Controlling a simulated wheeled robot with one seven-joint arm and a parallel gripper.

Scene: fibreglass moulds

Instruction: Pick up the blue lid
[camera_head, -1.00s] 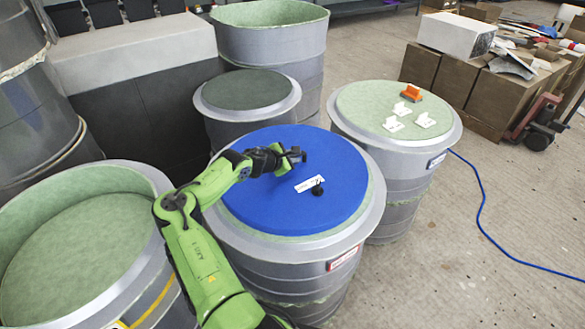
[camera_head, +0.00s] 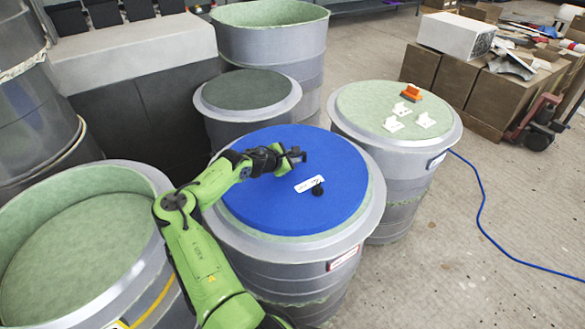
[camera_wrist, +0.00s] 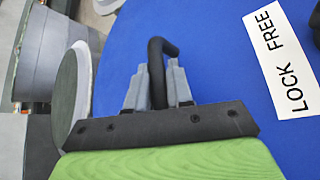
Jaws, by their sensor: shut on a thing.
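The blue lid (camera_head: 335,205) is a large round disc lying on top of a grey barrel-shaped mould (camera_head: 290,265). It bears a white label and a small black knob (camera_head: 318,189). My gripper (camera_head: 297,155) is over the far part of the lid. In the wrist view, my gripper (camera_wrist: 158,85) has its grey fingers shut on a black bent handle (camera_wrist: 162,47) that stands up from the blue lid (camera_wrist: 215,60). The white label (camera_wrist: 284,55) there reads "LOCK FREE". The foot of the handle is hidden by the fingers.
A mould at the right carries an orange-handled tool (camera_head: 411,92) and several white pieces (camera_head: 425,121). An open mould (camera_head: 85,235) stands at the left. A covered mould (camera_head: 248,90) stands behind. A blue hose (camera_head: 485,225) crosses the open floor at the right.

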